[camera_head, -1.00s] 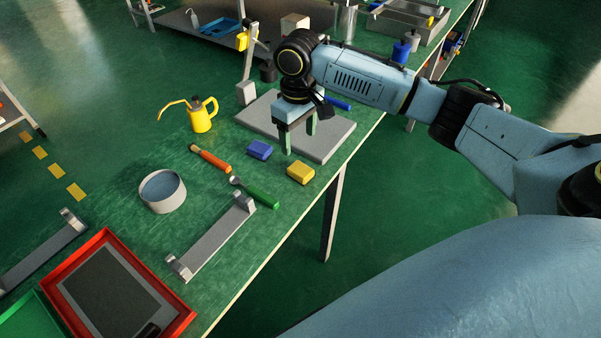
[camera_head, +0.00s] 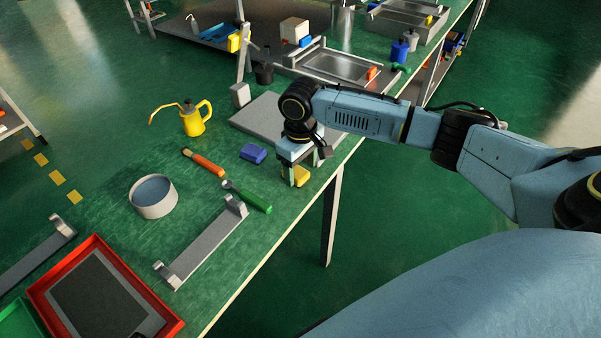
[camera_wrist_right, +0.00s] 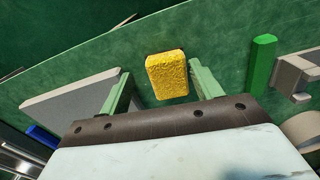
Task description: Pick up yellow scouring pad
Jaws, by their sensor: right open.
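The yellow scouring pad (camera_head: 302,177) lies on the green bench top near its right edge. In the head view my right gripper (camera_head: 300,180) is right at it and partly covers it. In the right wrist view the pad (camera_wrist_right: 167,76) sits ahead of and between the two open green fingers of the gripper (camera_wrist_right: 162,88), slightly toward the far side. The fingers look apart from the pad and hold nothing. My left gripper is not in view.
A blue pad (camera_head: 253,153) lies just left of the yellow one. A green-handled tool (camera_head: 252,200) and an orange-handled tool (camera_head: 205,162) lie nearby. A grey plate (camera_head: 262,118) is behind the gripper. A grey bracket (camera_head: 203,245) is at the front.

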